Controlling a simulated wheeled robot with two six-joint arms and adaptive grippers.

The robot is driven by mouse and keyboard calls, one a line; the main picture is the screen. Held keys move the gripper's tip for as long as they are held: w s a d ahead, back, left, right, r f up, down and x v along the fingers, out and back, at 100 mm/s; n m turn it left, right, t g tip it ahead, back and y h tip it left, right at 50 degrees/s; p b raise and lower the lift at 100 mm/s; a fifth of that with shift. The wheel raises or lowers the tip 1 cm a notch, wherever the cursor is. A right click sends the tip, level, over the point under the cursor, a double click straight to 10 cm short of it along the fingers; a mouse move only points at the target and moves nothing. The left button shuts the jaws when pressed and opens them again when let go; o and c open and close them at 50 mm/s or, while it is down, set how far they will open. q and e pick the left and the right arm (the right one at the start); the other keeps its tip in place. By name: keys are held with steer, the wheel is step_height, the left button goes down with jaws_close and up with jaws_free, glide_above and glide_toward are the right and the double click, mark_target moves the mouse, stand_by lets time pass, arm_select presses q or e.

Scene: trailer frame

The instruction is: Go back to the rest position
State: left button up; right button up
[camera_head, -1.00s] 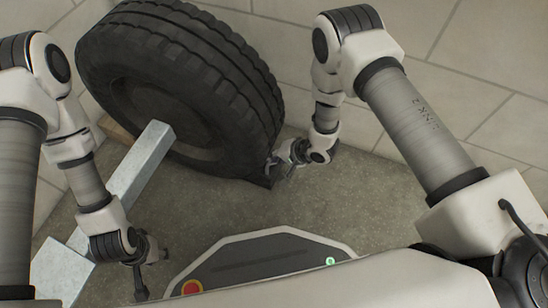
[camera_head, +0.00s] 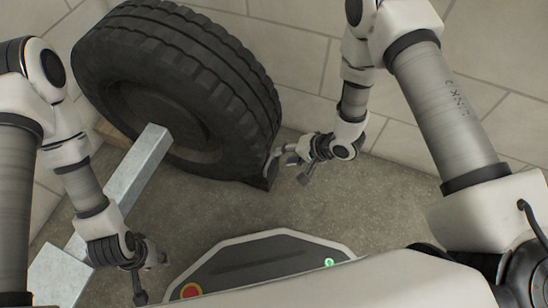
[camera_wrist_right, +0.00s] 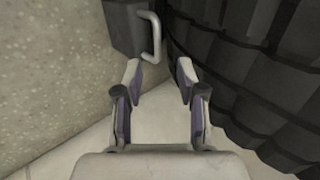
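My right gripper (camera_head: 294,168) is open and empty, just to the right of a dark wheel chock (camera_head: 262,174) with a grey handle. In the right wrist view its two fingers (camera_wrist_right: 159,72) stand apart with only floor between them. The chock (camera_wrist_right: 124,30) and its handle (camera_wrist_right: 153,38) lie beyond the fingertips, clear of them. The chock sits on the floor against the tire (camera_head: 190,80). My left gripper (camera_head: 152,280) hangs low at the left, beside the console, its fingers apart and nothing seen between them.
A grey metal beam (camera_head: 140,175) of the trailer frame runs from the tire to the lower left, behind my left arm. A console with a red button (camera_head: 190,291) and a green light is at the bottom. Tiled wall stands behind; floor (camera_head: 390,205) at the right is clear.

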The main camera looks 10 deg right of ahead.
steer(key=v, duration=0.3)
steer(key=shift+s+d+r, duration=0.15)
steer(key=shift+s+d, duration=0.05)
